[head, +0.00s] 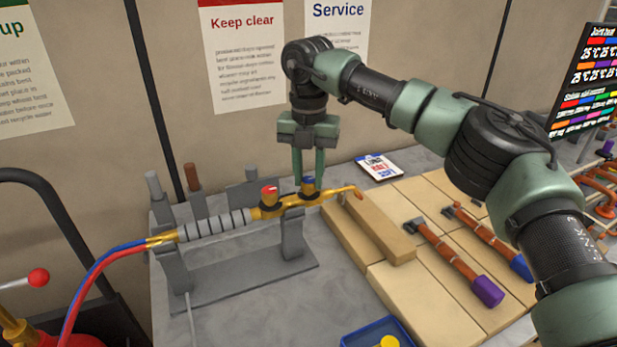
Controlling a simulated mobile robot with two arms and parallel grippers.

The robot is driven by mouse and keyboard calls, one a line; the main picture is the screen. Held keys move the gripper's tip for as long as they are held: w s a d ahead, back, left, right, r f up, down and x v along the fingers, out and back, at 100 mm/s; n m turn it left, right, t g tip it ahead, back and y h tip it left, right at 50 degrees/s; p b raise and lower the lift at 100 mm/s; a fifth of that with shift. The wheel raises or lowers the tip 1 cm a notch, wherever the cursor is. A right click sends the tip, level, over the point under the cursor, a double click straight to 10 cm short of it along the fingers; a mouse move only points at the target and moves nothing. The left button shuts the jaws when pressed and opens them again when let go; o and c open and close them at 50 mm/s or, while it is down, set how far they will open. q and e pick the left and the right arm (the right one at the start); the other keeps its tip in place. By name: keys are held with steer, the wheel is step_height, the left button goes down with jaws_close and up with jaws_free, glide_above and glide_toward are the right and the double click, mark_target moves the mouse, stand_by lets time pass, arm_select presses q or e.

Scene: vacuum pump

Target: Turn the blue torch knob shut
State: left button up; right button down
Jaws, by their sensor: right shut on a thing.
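The brass torch (278,208) lies across a grey metal stand (239,278) on the bench, its grey ribbed handle to the left and its copper tip to the right. The blue torch knob (308,182) stands on top of the torch body, to the right of the red torch knob (268,191). My right gripper (309,178) points straight down with its two green fingers around the blue knob, shut on it. The fingers partly hide the knob, so its turn angle is hard to read. My left gripper is not in view.
Red and blue hoses (106,259) run from the torch to the left. Tan bricks (430,290) cover the bench at right, with a raised block (369,228) under the tip. A blue tray (370,334) is at the front edge.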

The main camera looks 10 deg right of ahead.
mark_target(309, 180)
steer(key=shift+m, duration=0.7)
steer(key=c, duration=1.1)
jaws_free()
steer(key=shift+d, duration=0.1)
step_height(309, 180, up, 7)
steer(key=shift+b, duration=0.6)
steer(key=shift+r, duration=0.45)
